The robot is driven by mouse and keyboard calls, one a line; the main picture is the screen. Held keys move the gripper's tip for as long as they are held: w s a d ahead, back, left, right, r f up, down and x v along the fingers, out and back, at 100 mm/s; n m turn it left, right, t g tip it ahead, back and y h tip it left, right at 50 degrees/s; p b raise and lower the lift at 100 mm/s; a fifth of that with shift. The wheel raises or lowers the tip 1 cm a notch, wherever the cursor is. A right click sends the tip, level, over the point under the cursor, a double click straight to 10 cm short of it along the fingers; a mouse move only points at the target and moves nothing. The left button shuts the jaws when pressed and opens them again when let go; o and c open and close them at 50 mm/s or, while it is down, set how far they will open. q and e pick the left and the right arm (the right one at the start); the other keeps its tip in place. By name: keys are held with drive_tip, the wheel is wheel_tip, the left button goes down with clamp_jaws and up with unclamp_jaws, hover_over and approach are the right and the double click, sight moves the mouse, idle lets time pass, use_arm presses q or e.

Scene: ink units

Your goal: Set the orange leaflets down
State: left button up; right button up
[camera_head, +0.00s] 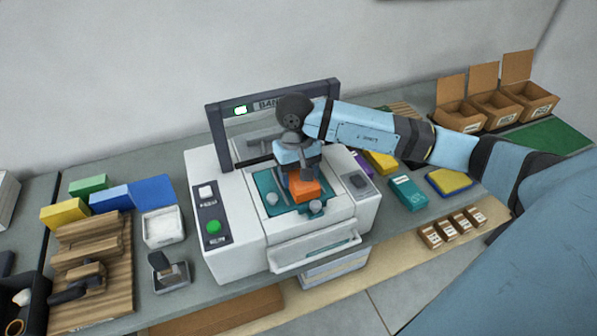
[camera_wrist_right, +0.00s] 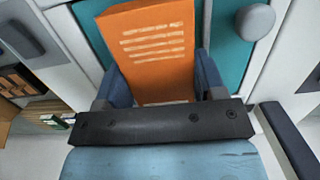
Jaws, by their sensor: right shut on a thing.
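The orange leaflets (camera_head: 304,189) are a small orange block held over the teal bed (camera_head: 262,184) of the white machine (camera_head: 232,248). In the right wrist view the leaflets (camera_wrist_right: 152,50) show pale printed lines and stand between the two blue fingers. My right gripper (camera_head: 301,172) points down over the bed and is shut on the leaflets. It also shows in the right wrist view (camera_wrist_right: 160,88). I cannot tell whether the leaflets touch the bed. My left gripper is not in view.
The machine's dark frame (camera_head: 212,130) rises behind the bed, and round grey knobs (camera_head: 317,207) stand at its front. Teal (camera_head: 408,193) and yellow-blue (camera_head: 449,181) packs lie to the right. Open cardboard boxes (camera_head: 459,114) stand at the back right. A wooden board (camera_head: 117,262) lies at the left.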

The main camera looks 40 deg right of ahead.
drive_tip(key=shift+f+b, duration=0.35)
drive_tip(key=o, duration=0.9)
drive_tip(key=shift+o, duration=0.2)
drive_tip(key=shift+r+p, duration=0.25)
drive_tip(key=shift+p, duration=0.1)
drive_tip(key=shift+w+r, duration=0.15)
drive_tip(key=shift+r, duration=0.1)
drive_tip(key=shift+o, duration=0.2)
drive_tip(key=r, duration=0.2)
drive_tip(key=r+b, duration=0.1)
drive_tip(key=r, duration=0.1)
drive_tip(key=r+b, duration=0.1)
drive_tip(key=r, duration=0.2)
drive_tip(key=shift+w+d, duration=0.2)
drive_tip(key=shift+d, duration=0.2)
drive_tip(key=r, duration=0.4)
drive_tip(key=shift+w+a+r+b, duration=0.2)
drive_tip(key=shift+w+a+b, duration=0.1)
drive_tip(key=shift+w, duration=0.1)
drive_tip(key=shift+d, duration=0.1)
